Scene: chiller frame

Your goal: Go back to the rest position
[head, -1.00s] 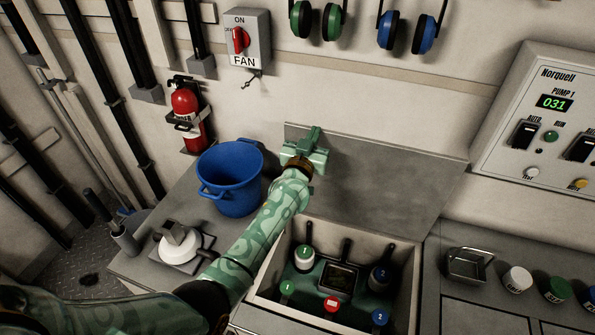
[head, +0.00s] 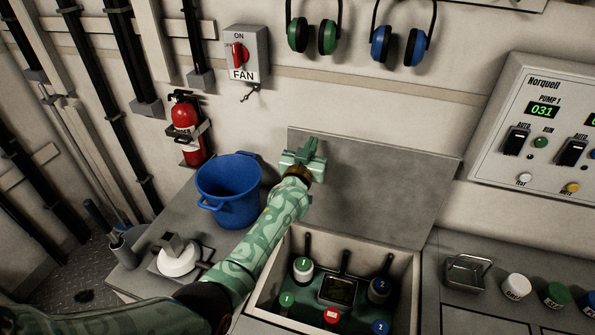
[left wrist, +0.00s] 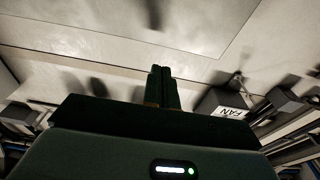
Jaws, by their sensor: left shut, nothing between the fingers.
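My left gripper (head: 312,148) is in front of the raised grey lid behind the open bin. Its arm reaches up from the lower left, past the blue bucket. In the left wrist view its two fingers (left wrist: 162,88) lie together, with nothing between them. My right gripper is in neither view.
The open bin (head: 408,270) holds a device and several numbered items. The raised lid (head: 390,190) stands behind it. A blue bucket (head: 240,208), a white-based object (head: 178,262) and a fire extinguisher (head: 187,128) are at left. A fan switch (head: 246,52) is above.

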